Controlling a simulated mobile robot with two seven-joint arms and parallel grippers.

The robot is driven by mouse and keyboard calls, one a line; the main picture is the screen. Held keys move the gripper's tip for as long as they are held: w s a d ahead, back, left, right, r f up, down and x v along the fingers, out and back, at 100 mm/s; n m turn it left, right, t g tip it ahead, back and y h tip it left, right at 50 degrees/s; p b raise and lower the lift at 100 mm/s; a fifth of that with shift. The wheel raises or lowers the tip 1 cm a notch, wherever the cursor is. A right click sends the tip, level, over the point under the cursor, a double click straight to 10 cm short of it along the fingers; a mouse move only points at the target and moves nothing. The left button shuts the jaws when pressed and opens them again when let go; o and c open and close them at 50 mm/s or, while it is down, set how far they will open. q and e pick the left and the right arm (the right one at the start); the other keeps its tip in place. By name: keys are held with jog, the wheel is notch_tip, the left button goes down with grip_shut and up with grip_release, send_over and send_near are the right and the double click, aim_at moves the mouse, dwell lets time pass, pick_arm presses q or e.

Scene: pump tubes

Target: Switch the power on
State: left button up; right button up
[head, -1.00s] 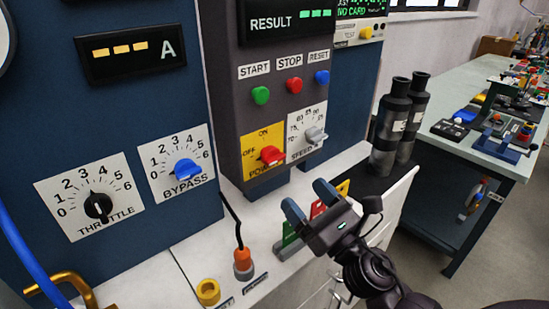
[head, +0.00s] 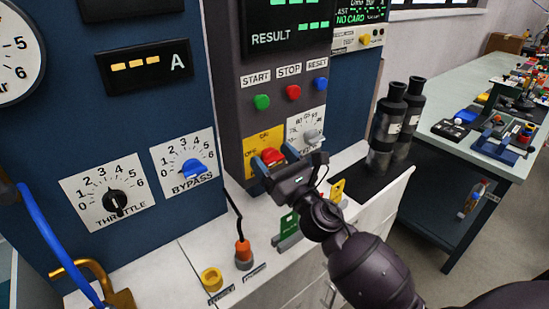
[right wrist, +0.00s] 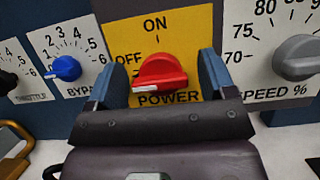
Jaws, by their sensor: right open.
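The red power knob (right wrist: 160,73) sits on a yellow plate (right wrist: 190,25) marked OFF and ON. In the right wrist view its white pointer mark is at the lower left, below the word OFF. In the head view the knob (head: 271,157) is partly behind my right gripper (head: 275,159). My right gripper (right wrist: 165,80) is open, with one blue finger on each side of the knob; I cannot tell whether they touch it. My left gripper is not in view.
The grey speed knob (head: 312,136) is close on the right of the power plate, and the blue bypass knob (head: 192,168) is on the left. Green, red and blue buttons (head: 293,92) are above. Coloured cards (head: 288,222) stand on the white counter below.

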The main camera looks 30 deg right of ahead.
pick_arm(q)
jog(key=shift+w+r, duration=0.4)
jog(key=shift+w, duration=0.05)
pick_arm(e)
jog(key=c, duration=0.9)
